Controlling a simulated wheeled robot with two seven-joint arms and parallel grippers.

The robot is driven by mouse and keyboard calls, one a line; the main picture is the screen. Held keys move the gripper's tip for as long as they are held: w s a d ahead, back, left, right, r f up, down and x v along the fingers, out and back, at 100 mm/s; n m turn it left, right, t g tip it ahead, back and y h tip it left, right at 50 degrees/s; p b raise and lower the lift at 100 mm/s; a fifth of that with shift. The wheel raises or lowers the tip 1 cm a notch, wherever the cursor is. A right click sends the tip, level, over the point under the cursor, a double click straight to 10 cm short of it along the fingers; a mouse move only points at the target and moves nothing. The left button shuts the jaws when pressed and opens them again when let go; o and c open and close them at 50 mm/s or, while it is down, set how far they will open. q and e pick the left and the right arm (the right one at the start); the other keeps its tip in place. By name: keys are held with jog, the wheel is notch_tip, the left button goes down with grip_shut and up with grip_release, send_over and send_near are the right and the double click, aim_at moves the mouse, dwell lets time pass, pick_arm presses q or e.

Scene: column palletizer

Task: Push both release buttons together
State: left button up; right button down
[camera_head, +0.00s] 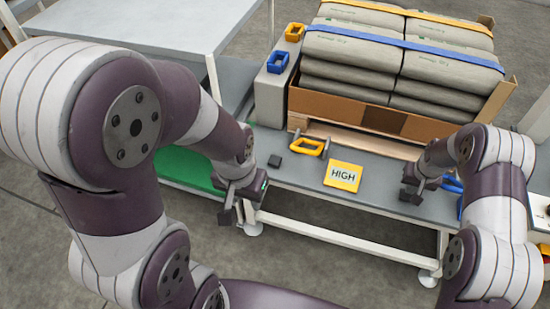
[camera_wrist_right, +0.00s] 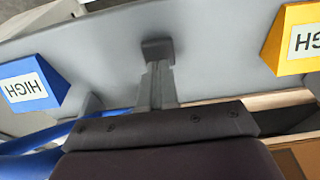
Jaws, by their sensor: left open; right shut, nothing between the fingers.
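A small dark block (camera_head: 274,161), which looks like one release button, sits on the grey bench top left of the yellow HIGH sign (camera_head: 343,176). I cannot make out the second button; my right gripper may hide it. My left gripper (camera_head: 238,212) is open and empty at the bench's front edge, left of and nearer than the dark block. My right gripper (camera_head: 410,190) is shut and empty over the bench right of the sign. In the right wrist view its fingers (camera_wrist_right: 157,60) end at a dark square piece; I cannot tell whether that is fingertip or button.
A cardboard box (camera_head: 340,106) of strapped grey sacks (camera_head: 345,50) stands behind. A grey box (camera_head: 268,98) with blue and yellow loops stands left of it.

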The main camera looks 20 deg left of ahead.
pick_arm(q)
jog(key=shift+f+b, duration=0.4)
jog(key=shift+b, duration=0.05)
dwell(1.0)
jog(key=shift+r+p, duration=0.3)
jog(key=shift+p, duration=0.05)
jog(key=shift+c, duration=0.3)
